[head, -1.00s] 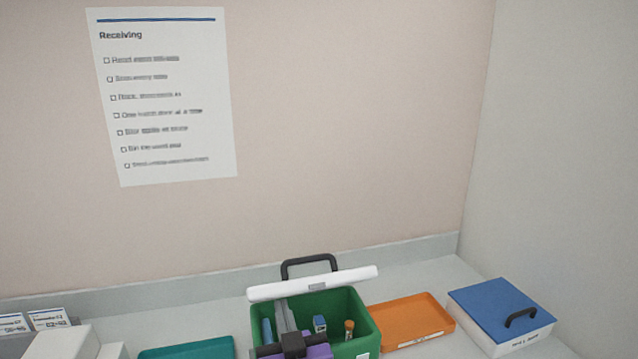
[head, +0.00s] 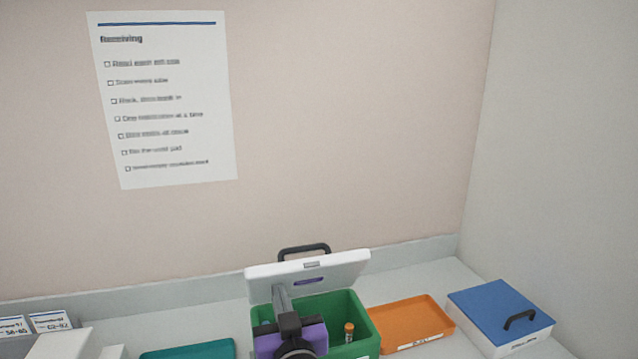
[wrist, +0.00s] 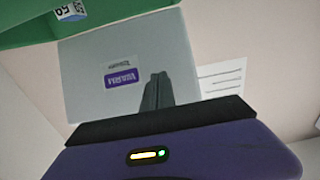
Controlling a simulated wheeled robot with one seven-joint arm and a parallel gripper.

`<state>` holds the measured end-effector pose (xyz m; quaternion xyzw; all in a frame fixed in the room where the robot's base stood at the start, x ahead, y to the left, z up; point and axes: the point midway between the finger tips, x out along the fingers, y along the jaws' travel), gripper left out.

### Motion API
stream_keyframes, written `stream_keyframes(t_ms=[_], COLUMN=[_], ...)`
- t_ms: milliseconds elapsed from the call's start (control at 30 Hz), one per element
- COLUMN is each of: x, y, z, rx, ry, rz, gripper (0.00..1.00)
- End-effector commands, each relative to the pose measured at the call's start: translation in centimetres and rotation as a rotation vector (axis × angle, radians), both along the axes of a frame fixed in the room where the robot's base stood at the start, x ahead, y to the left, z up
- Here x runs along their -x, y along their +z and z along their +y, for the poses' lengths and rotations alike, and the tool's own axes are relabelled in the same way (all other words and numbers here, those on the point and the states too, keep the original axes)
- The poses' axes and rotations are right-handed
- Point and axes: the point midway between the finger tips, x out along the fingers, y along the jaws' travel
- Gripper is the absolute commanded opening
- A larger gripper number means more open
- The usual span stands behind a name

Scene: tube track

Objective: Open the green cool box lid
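The green cool box (head: 358,306) stands on the counter in the head view. Its white lid (head: 345,268) is raised and tilted back, with the inner face and a purple label showing and the dark handle (head: 304,250) behind its top edge. In the wrist view the lid's inner face (wrist: 90,75) fills the middle. My gripper (head: 279,289) reaches over the box opening, its fingers together and empty, the tips at the lid's inner face; I cannot tell whether they touch. The fingers also show in the wrist view (wrist: 157,78).
An orange-capped tube (head: 349,332) stands inside the box. An orange tray (head: 410,325) lies to the right, then a white box with a blue lid (head: 490,300). A teal tray (head: 190,350) is at the left. The wall is behind.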

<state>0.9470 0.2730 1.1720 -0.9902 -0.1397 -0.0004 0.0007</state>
Motion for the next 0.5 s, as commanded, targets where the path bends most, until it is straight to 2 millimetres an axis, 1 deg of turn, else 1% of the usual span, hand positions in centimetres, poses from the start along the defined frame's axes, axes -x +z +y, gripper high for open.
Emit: stream_keyframes(t_ms=[300,500], x=[-1.6,-1.8], y=[1.1,1.2], z=[0.4,0.5], rx=[0.002,0.002], ry=[-0.001,0.0], rz=[-0.001,-0.001], gripper=[0.0,0.0])
